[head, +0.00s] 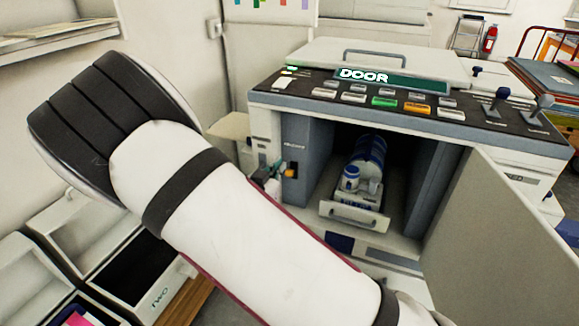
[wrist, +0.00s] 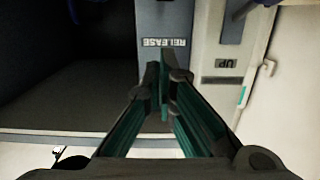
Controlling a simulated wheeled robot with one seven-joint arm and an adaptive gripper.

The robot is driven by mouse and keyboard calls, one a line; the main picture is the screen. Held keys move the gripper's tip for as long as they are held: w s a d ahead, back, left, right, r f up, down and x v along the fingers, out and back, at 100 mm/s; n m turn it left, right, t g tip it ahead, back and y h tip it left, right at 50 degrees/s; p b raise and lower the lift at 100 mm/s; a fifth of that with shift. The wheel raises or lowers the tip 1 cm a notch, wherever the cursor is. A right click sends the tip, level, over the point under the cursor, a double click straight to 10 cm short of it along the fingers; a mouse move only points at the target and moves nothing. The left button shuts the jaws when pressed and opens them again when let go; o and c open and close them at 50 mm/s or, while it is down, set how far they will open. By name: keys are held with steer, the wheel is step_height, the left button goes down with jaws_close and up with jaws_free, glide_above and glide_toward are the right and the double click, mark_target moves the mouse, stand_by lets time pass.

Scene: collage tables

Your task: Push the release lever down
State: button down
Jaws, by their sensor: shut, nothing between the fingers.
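The machine (head: 480,140) shows its front with the door swung open to the right. A small label (head: 293,147) is on its left inner panel, with a dark part bearing an orange piece (head: 290,170) below it; I cannot tell for certain whether this is the release lever. In the wrist view the RELEASE label (wrist: 165,42) appears upside down, just beyond the fingertips. My gripper (wrist: 164,85) is shut and empty, with green finger sides. In the head view my gripper (head: 268,182) is small, beside that panel and partly hidden by my arm. Contact is unclear.
The open door (head: 505,240) fills the right side. A drum unit (head: 365,175) sits in the dark bay above a handled tray (head: 355,215). An upside-down UP label (wrist: 219,80) is right of the fingers. Bins (head: 140,270) stand lower left.

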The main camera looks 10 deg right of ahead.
steer(key=b, duration=0.3)
glide_above(290, 175)
steer(key=x, duration=0.2)
steer(key=shift+w+f, duration=0.1)
steer(key=shift+f, duration=0.45)
steer(key=shift+s+a+f, duration=0.2)
steer(key=shift+s+f, duration=0.05)
steer(key=shift+f, duration=0.3)
steer(key=shift+s+a+f, duration=0.25)
steer(key=shift+f, duration=0.35)
steer(key=shift+s+f, duration=0.3)
steer(key=shift+f, duration=0.25)
steer(key=shift+a+f+b, duration=0.15)
steer(key=shift+b, duration=0.35)
steer(key=f+t+h+b, duration=0.1)
steer(key=b, duration=0.1)
steer(key=s+f+t+h+b, duration=0.1)
steer(key=b, duration=0.2)
steer(key=shift+s+a+f+t, duration=0.1)
steer(key=shift+a+t, duration=0.2)
steer(key=shift+a, duration=0.1)
steer(key=shift+s+a+f+b, duration=0.1)
steer(key=shift+s+f+b, duration=0.1)
steer(key=shift+f+b, duration=0.25)
steer(key=shift+s+a+f+b, duration=0.15)
steer(key=shift+s+f+b, duration=0.05)
steer(key=shift+f+b, duration=0.25)
steer(key=shift+r, duration=0.15)
